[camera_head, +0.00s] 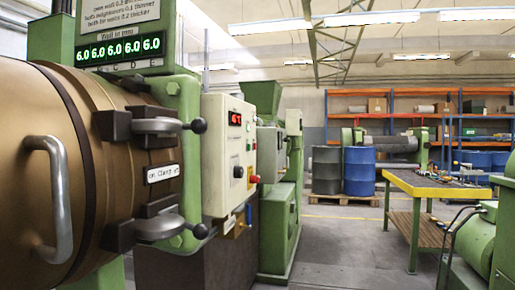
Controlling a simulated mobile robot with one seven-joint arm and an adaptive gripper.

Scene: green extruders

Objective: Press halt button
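A white control box (226,150) is mounted on the green machine, left of the picture's middle. A small red display (235,118) glows near its top. A dark round knob or button (238,172) sits low on its front face. A red button (254,179) sticks out at its right edge; the label of either control is too small to read, so I cannot tell which is the halt button. A small yellow box (235,222) with a blue part hangs below. My gripper is not in view.
A brown cylinder (60,170) with a metal handle (58,200) and black-knobbed clamps (160,126) fills the left. Grey floor (335,240) between is clear.

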